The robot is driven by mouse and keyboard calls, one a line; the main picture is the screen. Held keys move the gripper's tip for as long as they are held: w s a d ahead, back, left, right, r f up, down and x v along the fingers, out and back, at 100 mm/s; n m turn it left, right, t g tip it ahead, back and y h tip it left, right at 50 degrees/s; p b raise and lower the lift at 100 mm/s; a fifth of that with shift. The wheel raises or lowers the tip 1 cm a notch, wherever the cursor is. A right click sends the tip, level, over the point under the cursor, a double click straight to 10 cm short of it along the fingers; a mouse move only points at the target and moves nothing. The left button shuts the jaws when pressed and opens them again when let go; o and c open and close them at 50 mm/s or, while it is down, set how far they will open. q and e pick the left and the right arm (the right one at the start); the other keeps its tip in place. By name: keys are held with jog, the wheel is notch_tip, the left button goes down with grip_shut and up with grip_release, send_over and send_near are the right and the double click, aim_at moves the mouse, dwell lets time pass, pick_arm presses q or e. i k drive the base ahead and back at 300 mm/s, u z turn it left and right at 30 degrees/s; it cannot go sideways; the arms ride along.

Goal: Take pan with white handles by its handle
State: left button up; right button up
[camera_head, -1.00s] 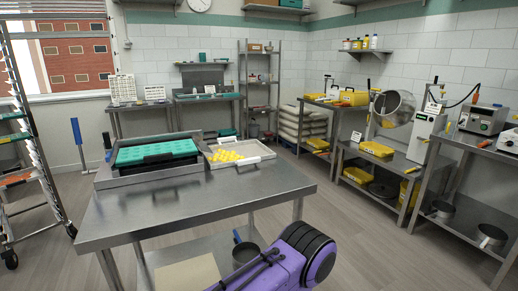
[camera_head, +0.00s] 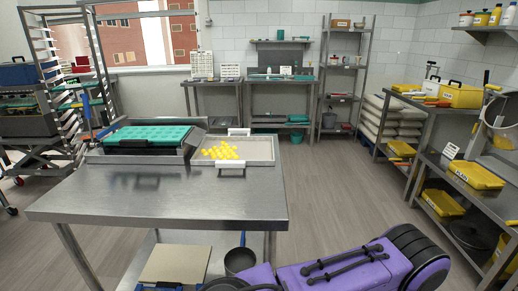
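The shallow pan with white handles (camera_head: 264,152) rests on the steel table, right of the teal mould tray. It holds several yellow gummies (camera_head: 220,151). One white handle (camera_head: 230,168) is on its near side and another white handle (camera_head: 239,132) is on its far side. Neither of my grippers shows in the view. A purple arm section of mine fills the lower right, in front of the table and well apart from the pan.
The steel table (camera_head: 160,197) is bare in front of the pan. A teal mould (camera_head: 147,136) sits in a metal frame left of the pan. A dark pot (camera_head: 240,260) stands on the lower shelf. A tall rack stands at the left.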

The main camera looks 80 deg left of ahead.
aim_at(229, 151)
jog(key=u, duration=0.2)
jog(key=i, duration=0.05)
jog(key=u, duration=1.45)
